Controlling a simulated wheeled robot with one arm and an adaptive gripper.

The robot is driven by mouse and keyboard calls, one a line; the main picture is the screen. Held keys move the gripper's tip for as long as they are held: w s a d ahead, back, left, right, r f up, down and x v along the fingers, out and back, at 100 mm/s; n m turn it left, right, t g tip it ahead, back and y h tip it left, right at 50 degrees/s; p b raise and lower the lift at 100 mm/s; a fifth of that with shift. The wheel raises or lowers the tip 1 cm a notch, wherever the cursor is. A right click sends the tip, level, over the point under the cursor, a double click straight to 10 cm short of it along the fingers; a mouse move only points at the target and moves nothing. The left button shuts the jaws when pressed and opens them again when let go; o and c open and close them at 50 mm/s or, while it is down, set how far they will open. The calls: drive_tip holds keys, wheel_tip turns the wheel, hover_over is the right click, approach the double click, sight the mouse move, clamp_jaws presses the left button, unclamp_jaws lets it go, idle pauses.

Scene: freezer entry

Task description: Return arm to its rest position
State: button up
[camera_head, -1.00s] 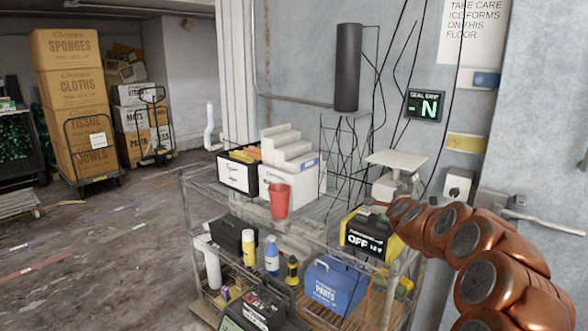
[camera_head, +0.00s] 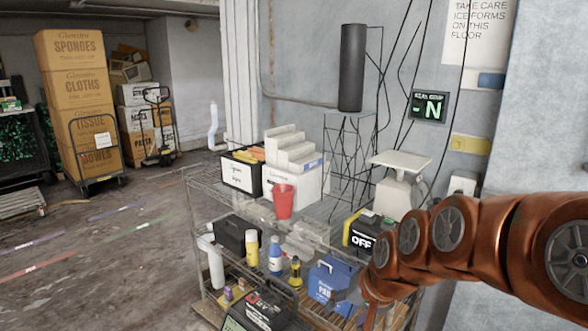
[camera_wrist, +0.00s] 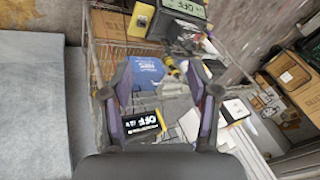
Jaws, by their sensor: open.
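My gripper (camera_wrist: 162,72) is open in the wrist view, with its two dark fingers spread apart and nothing between them. Seen between and beyond the fingers are the wire shelf cart's contents, with a blue parts box (camera_wrist: 147,72) and a yellow-and-black box marked OFF (camera_wrist: 140,124). In the head view my copper arm reaches in from the right and bends down at the cart's right end, in front of the OFF box (camera_head: 362,238). The gripper itself is below the frame or hidden there.
The wire cart (camera_head: 205,182) holds a red cup (camera_head: 284,201), a white-fronted bin (camera_head: 240,172), bottles and tools. A pale scale (camera_head: 397,190) stands behind the arm. A wall is close on the right. Open floor (camera_head: 90,250) lies to the left.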

drive_tip(key=s+d+f+n+g+h, duration=0.1)
drive_tip(key=s+d+g, duration=0.1)
drive_tip(key=s, duration=0.7)
drive_tip(key=s+d+f+n+g+h, duration=0.1)
drive_tip(key=s+d+f+g, duration=0.1)
drive_tip(key=s, duration=0.6)
drive_tip(key=s+d+f+n+g+h, duration=0.1)
drive_tip(key=s+d+g, duration=0.1)
drive_tip(key=s, duration=0.7)
drive_tip(key=shift+s+d+f, duration=0.3)
drive_tip(key=shift+d, duration=0.55)
